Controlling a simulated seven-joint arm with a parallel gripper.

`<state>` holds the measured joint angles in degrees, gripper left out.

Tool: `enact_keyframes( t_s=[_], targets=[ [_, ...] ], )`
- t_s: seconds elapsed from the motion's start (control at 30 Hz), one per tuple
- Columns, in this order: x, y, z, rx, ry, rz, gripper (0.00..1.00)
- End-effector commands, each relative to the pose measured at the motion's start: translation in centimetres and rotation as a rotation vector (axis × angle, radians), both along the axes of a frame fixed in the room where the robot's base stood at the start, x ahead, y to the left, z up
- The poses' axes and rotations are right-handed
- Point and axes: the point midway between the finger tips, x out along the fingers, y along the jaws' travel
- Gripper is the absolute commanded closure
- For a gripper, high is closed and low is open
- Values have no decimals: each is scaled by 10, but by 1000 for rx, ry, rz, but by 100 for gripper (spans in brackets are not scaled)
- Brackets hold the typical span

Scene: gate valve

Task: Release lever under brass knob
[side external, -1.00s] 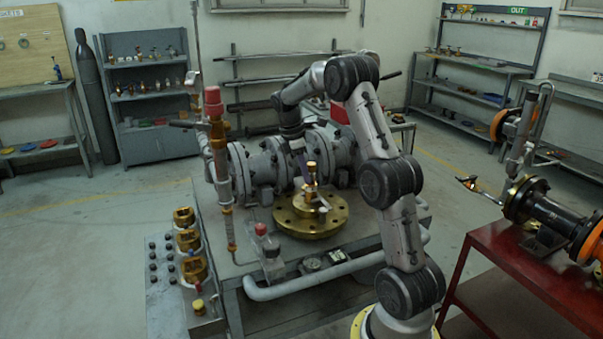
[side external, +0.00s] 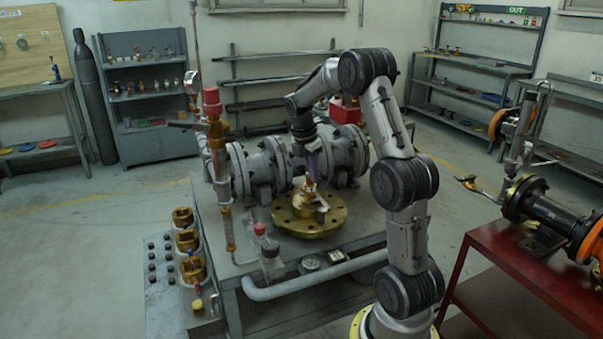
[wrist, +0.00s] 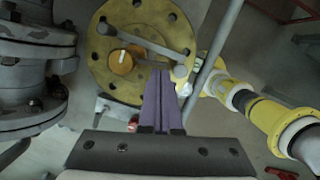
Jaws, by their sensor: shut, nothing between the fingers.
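A brass flange (side external: 312,222) with bolt holes lies on the grey bench, and it fills the upper middle of the wrist view (wrist: 105,82). A pale grey lever (side external: 320,203) sits over it; in the wrist view a grey bar (wrist: 150,40) slants across the flange. A round brass knob (wrist: 121,62) with a white mark shows beside that bar. My gripper (wrist: 166,76) has purple fingers, shut and empty, with the tips over the flange's edge area. In the side view my gripper (side external: 311,181) is just above the brass centre and hides part of it. Contact cannot be told.
Grey flanged pipework (side external: 265,168) stands behind the flange. A red-capped upright pipe (side external: 213,125) and several brass fittings (side external: 188,240) are at the left. A grey pipe rail (side external: 315,280) runs along the bench front. A red table (side external: 500,260) stands at the right.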

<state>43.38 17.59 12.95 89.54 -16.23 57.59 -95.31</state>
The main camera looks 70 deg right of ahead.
Motion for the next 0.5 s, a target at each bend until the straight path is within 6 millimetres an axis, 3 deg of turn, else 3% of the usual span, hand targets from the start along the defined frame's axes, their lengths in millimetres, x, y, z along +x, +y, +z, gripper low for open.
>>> enact_keyframes(
  t_s=[0.5],
  targets=[
    [16, -4, 0, 0, 0, -1, 100]
  ],
)
